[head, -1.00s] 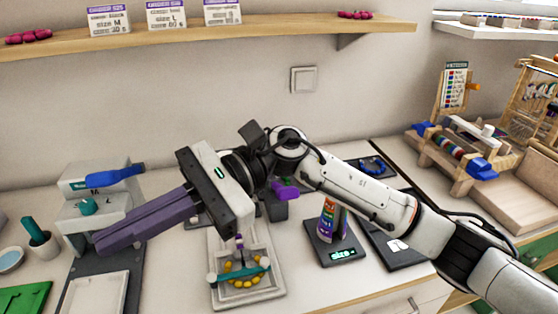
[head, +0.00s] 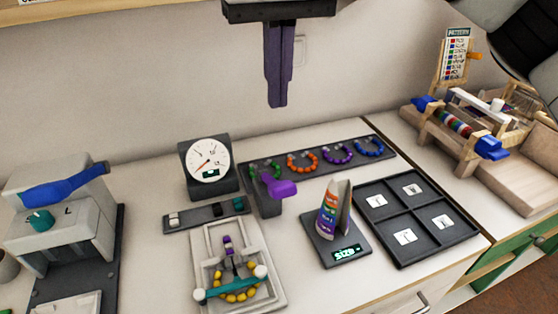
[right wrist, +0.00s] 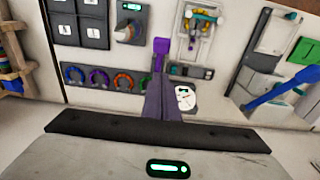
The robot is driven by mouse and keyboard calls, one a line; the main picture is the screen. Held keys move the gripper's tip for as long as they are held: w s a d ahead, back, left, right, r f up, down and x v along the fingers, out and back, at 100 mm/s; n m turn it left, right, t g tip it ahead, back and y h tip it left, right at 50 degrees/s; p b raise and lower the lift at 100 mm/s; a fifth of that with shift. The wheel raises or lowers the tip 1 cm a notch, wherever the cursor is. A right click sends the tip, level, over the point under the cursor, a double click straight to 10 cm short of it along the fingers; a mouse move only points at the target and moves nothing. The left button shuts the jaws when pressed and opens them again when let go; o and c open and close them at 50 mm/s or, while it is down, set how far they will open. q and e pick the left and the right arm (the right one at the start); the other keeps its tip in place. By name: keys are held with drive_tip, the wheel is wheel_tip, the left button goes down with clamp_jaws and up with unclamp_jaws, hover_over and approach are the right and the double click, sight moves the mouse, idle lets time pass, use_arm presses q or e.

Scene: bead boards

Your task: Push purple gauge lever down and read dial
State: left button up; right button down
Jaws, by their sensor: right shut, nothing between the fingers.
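The purple gauge lever (head: 280,188) sticks out from a dark post on the table, its wide end raised. In the right wrist view the lever (right wrist: 160,46) lies just beyond my fingertips. The round white dial (head: 207,160) stands in a dark housing left of the lever, with an orange needle and a small green readout too small to read. In the right wrist view the dial (right wrist: 185,97) shows beside my fingers. My right gripper (head: 278,106) is shut and empty, fingers pointing down, above the lever and apart from it. My left gripper is out of view.
A board with yellow beads (head: 254,306) lies in front. A scale (head: 320,250) holds a striped cone. A tray with several bead rings (head: 325,172) runs behind, and a compartment tray (head: 385,240) lies at right. A machine with a blue handle (head: 65,187) stands left.

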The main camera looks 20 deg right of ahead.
drive_tip(key=shift+f, duration=0.15)
hover_over(279, 183)
drive_tip(key=w, duration=0.2)
wheel_tip(279, 183, down, 10)
drive_tip(key=shift+s+f, duration=0.8)
drive_tip(key=shift+f, duration=0.3)
drive_tip(key=shift+s+f, duration=0.3)
drive_tip(key=shift+f, duration=0.25)
